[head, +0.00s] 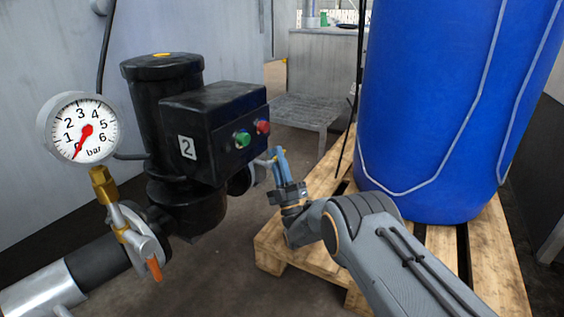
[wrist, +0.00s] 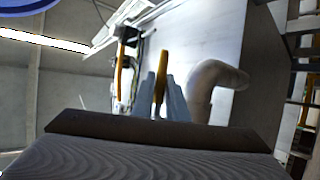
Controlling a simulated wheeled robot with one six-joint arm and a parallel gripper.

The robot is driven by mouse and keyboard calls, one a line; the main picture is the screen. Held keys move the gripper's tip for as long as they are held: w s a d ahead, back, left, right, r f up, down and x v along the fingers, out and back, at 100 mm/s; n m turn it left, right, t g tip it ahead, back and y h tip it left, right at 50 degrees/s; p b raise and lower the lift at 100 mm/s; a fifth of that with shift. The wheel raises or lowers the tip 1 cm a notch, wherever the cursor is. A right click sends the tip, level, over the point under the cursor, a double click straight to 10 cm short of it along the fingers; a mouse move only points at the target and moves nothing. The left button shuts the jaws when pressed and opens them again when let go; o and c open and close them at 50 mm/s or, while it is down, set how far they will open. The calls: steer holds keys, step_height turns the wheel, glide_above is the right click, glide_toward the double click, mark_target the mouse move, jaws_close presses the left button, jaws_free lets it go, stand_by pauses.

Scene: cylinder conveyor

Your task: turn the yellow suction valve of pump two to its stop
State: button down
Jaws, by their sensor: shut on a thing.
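Pump two (head: 165,130) is black, with a white "2" label and a box with a green and a red button. My gripper (head: 277,163) is at the right side of this pump, below the buttons. In the wrist view its blue fingers (wrist: 161,98) are shut on a yellow valve handle (wrist: 161,66), which sticks out beyond the fingertips. The valve body is hidden in the wrist view. In the head view the pump and gripper hide the handle.
A pressure gauge (head: 80,129) reads near zero above a brass fitting and an orange-handled valve (head: 153,270) at left. A blue drum (head: 440,100) stands on a wooden pallet (head: 490,250) at right, close to my arm. A pale pipe elbow (wrist: 215,80) is beside the fingers.

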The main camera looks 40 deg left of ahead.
steer(key=shift+a+r, duration=0.1)
steer(key=shift+r, duration=0.2)
steer(key=c, duration=1.8)
jaws_free()
steer(key=shift+c, duration=0.2)
steer(key=shift+o, duration=0.5)
steer(key=shift+f, duration=0.1)
steer(key=shift+d+f, duration=0.15)
steer(key=shift+d, duration=0.05)
